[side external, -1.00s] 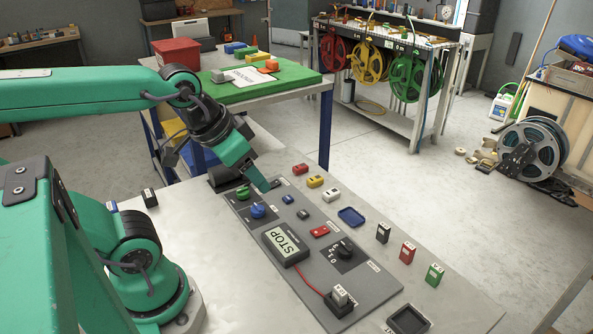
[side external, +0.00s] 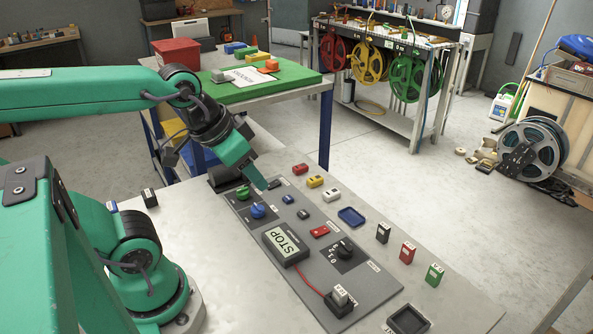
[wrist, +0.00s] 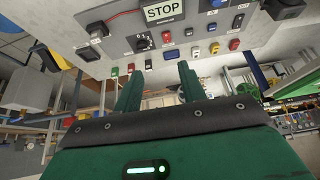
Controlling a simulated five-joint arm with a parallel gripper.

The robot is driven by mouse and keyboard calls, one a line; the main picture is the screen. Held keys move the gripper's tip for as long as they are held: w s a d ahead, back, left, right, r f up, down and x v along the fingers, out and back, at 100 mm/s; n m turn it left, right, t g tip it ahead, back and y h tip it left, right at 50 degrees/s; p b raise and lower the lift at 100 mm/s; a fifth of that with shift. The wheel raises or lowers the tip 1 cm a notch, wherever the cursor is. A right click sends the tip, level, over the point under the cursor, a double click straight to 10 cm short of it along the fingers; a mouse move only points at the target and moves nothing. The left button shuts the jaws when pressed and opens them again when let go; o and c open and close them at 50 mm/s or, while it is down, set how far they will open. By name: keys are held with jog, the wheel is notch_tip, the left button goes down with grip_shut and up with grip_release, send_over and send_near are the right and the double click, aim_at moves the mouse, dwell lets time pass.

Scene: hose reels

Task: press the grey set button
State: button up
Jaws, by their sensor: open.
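A grey panel lies on the pale bench and carries a row of small buttons. One dark grey button (side external: 277,184) is at its far end, and another grey button (side external: 303,214) lies between a blue and a red one. Their labels are too small to read, so I cannot tell which is the set button. In the wrist view the middle grey button (wrist: 189,31) shows beyond my fingers. My gripper (side external: 264,186) points down above the far end of the panel, close to the dark grey button in the picture. In the wrist view its fingers (wrist: 158,71) are apart and empty.
A blue knob (side external: 258,211) and a green knob (side external: 243,192) stand near my fingertips. The STOP display (side external: 286,246), red button (side external: 319,231) and black dial (side external: 345,247) are nearer. Small coloured blocks and a blue tray (side external: 351,217) lie to the right.

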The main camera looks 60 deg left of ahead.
grip_shut()
dwell(1.4)
